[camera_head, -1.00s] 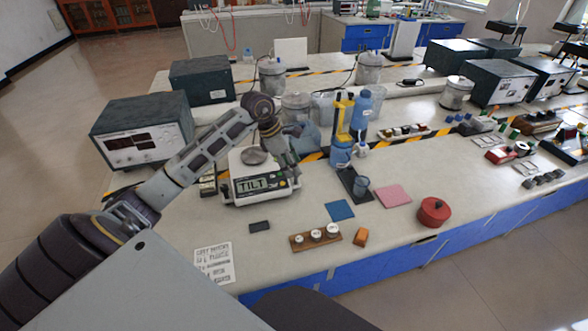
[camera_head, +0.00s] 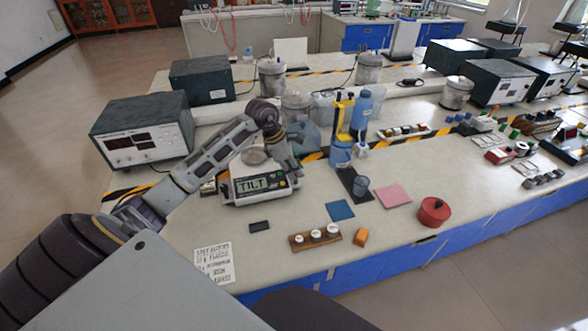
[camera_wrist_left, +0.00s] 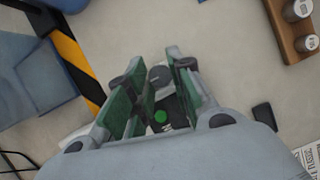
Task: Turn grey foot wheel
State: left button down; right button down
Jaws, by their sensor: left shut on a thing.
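The white balance (camera_head: 263,197) stands on the bench, and its display reads TILT. Its round metal pan (camera_head: 255,155) is partly covered by my left arm in the head view. My left gripper (camera_head: 292,170) points down at the balance's right side. In the left wrist view, the green-padded fingers (camera_wrist_left: 157,66) are shut on the grey foot wheel (camera_wrist_left: 159,77). The wheel itself is hidden in the head view. My right gripper is not in view.
A blue bottle with a yellow stand (camera_head: 343,125) is close right of the gripper. A dark instrument box (camera_head: 143,130) is behind left. A wooden weight block (camera_head: 315,238), a small black block (camera_head: 259,226) and a printed card (camera_head: 214,263) lie in front.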

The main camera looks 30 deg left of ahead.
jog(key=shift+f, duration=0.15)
pick_arm(q)
jog(key=shift+a+m+g+b, duration=0.1)
jog(key=shift+m+g+b, duration=0.2)
jog(key=shift+m+b, duration=0.4)
jog(key=shift+w+m+g+b, duration=0.15)
jog(key=shift+m+g+b, duration=0.2)
jog(key=shift+m, duration=0.55)
jog(key=m+g+h+b, duration=0.1)
jog(key=m, duration=0.2)
jog(key=shift+m, duration=0.5)
jog(key=shift+m+g+b, duration=0.25)
jog(key=shift+m+b, duration=0.05)
jog(key=shift+b, duration=0.05)
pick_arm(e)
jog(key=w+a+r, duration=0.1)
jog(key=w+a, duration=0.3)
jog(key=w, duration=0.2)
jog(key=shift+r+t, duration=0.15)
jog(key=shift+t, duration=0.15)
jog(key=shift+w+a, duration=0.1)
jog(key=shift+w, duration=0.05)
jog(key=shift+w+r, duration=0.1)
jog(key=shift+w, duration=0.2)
